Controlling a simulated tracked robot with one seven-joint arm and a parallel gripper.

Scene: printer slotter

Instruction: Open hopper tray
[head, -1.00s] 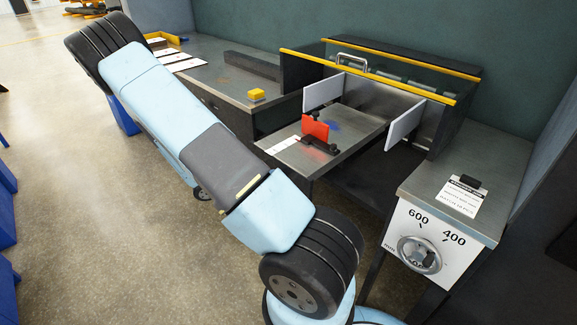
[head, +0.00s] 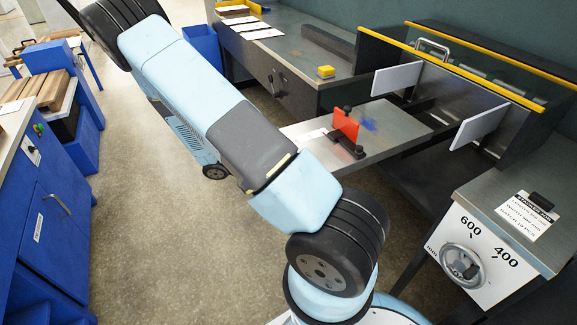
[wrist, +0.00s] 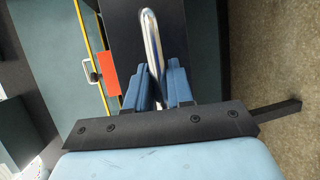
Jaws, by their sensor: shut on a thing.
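The hopper tray (head: 395,112) is a flat grey metal plate with a red upright flap (head: 345,124) and a black clamp on it. It stands out in front of the hopper, with a dark gap between its rear edge and the hopper. In the wrist view, my gripper (wrist: 160,85) has its blue fingers shut on a shiny metal loop handle (wrist: 151,40) against a dark front face. The red flap also shows in the wrist view (wrist: 110,82). In the head view my arm hides the gripper and the handle.
The hopper has yellow-edged walls (head: 480,65) and two white guide plates (head: 397,79). A panel with a dial (head: 462,264) stands at right. Blue cabinets (head: 50,225) stand at left, with open floor between.

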